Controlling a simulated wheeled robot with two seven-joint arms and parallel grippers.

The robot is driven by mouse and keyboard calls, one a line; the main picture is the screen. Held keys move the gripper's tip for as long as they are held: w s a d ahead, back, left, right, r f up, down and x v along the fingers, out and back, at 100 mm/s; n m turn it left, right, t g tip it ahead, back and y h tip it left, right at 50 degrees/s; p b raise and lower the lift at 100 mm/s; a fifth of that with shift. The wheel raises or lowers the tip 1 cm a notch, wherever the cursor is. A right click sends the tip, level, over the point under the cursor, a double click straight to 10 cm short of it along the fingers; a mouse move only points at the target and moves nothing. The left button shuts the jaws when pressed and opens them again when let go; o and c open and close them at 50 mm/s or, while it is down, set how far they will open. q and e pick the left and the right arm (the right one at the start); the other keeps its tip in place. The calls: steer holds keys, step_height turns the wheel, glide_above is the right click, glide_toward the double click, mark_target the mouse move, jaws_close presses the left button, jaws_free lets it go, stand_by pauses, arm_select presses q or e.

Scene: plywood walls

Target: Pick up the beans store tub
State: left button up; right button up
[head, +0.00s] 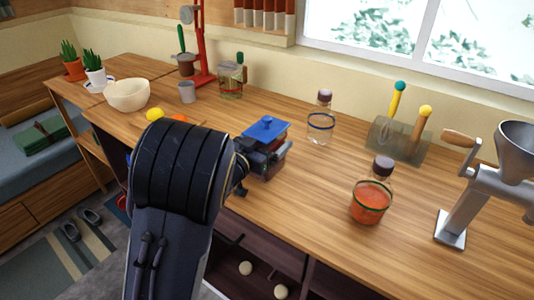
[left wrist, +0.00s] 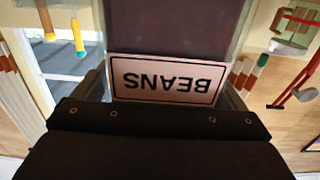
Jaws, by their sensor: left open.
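The beans store tub (head: 266,129) stands on the wooden counter, with a blue knobbed lid and a dark body. In the left wrist view its dark body (left wrist: 172,30) fills the upper middle, and its white BEANS label (left wrist: 168,80) appears upside down. My left gripper (head: 262,158) is at the tub's near side and is open. In the left wrist view its fingers (left wrist: 168,92) stand on either side of the label; whether they touch the tub I cannot tell. My arm hides part of the tub's near side. My right gripper is not in view.
A clear jar (head: 320,124) stands behind the tub, and a jar of orange contents (head: 371,200) to its right. A metal grinder (head: 465,200) is at the far right. A cream bowl (head: 127,95) and a yellow lemon (head: 155,114) are to the left. The counter between the jars is clear.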

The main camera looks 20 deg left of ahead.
arm_select(q)
steer(key=shift+c, duration=0.4)
steer(key=c, duration=1.2)
steer(key=shift+r, duration=0.1)
steer(key=shift+c, duration=0.9)
